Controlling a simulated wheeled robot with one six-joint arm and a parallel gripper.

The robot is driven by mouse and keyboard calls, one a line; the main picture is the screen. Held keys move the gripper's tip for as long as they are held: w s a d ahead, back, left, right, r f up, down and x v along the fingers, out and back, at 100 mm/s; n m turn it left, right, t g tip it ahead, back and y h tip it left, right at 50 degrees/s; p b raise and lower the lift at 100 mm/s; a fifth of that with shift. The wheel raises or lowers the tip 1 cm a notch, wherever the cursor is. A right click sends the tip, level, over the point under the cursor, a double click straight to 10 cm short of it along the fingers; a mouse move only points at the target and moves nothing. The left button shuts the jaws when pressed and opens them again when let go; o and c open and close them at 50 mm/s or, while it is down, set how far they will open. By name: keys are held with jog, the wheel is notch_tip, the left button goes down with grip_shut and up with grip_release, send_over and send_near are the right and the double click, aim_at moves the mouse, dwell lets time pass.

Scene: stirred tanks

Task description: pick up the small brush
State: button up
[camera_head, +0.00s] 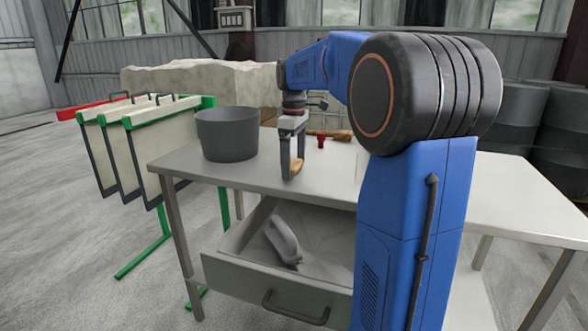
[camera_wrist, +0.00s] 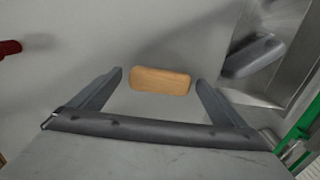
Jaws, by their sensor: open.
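The small brush shows as a light wooden block (camera_wrist: 160,80) with rounded ends in the wrist view; its bristles are not visible from above. In the head view its brown wood (camera_head: 297,167) shows at the fingertips, near the table's front edge above the drawer. My gripper (camera_head: 291,170) points down over the table. In the wrist view my gripper (camera_wrist: 160,87) is open, with one finger on each side of the block and a visible gap at both ends. I cannot tell how far the fingertips are above the tabletop.
A grey bucket (camera_head: 227,135) stands left of my gripper on the table (camera_head: 175,160). A red item (camera_head: 321,141) and a wooden-handled tool (camera_head: 338,134) lie behind. Below, an open drawer (camera_head: 262,292) holds a grey object (camera_head: 283,240). A green rack (camera_head: 166,111) with panels stands left.

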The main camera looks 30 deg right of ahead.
jog(key=c, duration=1.2)
jog(key=shift+o, duration=0.2)
jog(key=shift+r, duration=0.1)
